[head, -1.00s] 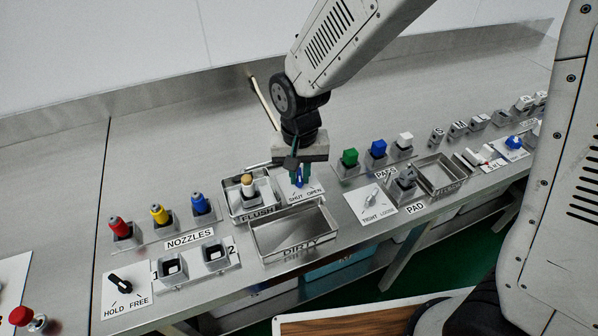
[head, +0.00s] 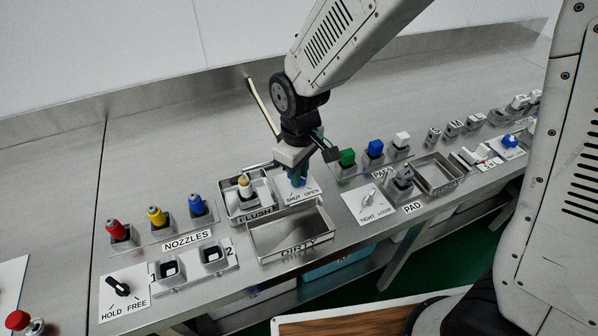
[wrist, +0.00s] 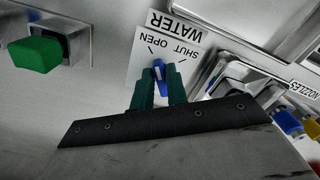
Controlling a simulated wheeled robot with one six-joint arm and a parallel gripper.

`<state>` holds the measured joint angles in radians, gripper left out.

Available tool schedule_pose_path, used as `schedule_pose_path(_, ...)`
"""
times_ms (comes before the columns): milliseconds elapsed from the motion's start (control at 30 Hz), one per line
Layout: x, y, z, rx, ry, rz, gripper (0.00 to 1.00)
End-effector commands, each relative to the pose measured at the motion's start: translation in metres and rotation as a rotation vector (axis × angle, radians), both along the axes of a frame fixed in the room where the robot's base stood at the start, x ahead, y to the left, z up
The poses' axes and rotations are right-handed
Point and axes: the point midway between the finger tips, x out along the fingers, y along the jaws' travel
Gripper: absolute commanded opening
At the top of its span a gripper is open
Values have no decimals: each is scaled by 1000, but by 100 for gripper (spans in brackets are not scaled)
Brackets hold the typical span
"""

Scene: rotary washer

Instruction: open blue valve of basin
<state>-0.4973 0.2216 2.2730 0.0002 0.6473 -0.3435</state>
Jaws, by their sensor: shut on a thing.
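The blue valve (wrist: 159,71) is a small blue lever on a white plate (wrist: 190,36) marked WATER, SHUT and OPEN. In the wrist view, the lever's tip points up toward the lettering, between the two words or close to OPEN; I cannot tell exactly. My gripper (wrist: 160,78) has green fingers shut on either side of the lever. In the head view my gripper (head: 298,181) reaches down to the plate (head: 303,194), and its fingers hide most of the lever.
The FLUSH tray (head: 256,214) is just left of the plate, and the empty DIRTY basin (head: 322,238) is in front. Green (head: 347,157), blue (head: 375,149) and white (head: 402,140) blocks stand to the right. The counter behind is mostly clear.

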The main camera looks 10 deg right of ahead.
Motion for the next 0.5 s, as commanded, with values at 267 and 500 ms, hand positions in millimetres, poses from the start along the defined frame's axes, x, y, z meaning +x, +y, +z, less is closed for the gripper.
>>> schedule_pose_path(267,1,0,0,0,-1,113,0)
schedule_pose_path(500,2,-1,0,1,-2,145,0)
